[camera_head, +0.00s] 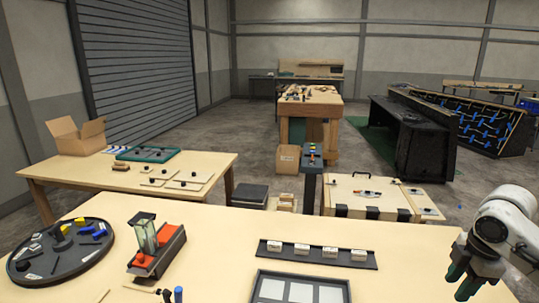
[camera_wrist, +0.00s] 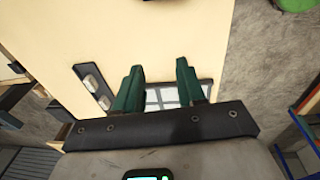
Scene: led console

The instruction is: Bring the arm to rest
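My gripper (camera_head: 472,275) is at the right edge of the head view, above the right side of the near table (camera_head: 215,235). Its two green fingers show in the wrist view (camera_wrist: 160,85), spread apart with a clear gap and nothing between them. My white arm comes in from the right edge. Below the fingers in the wrist view lies a dark-framed tray with pale panels (camera_wrist: 168,95), partly hidden by the fingers.
A dark rail (camera_head: 317,255) with several white blocks lies right of centre. The framed tray (camera_head: 347,290) is in front of it. A red and black device (camera_head: 155,255) and a round black tray (camera_head: 20,275) are at left. A second table (camera_head: 222,160) stands behind.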

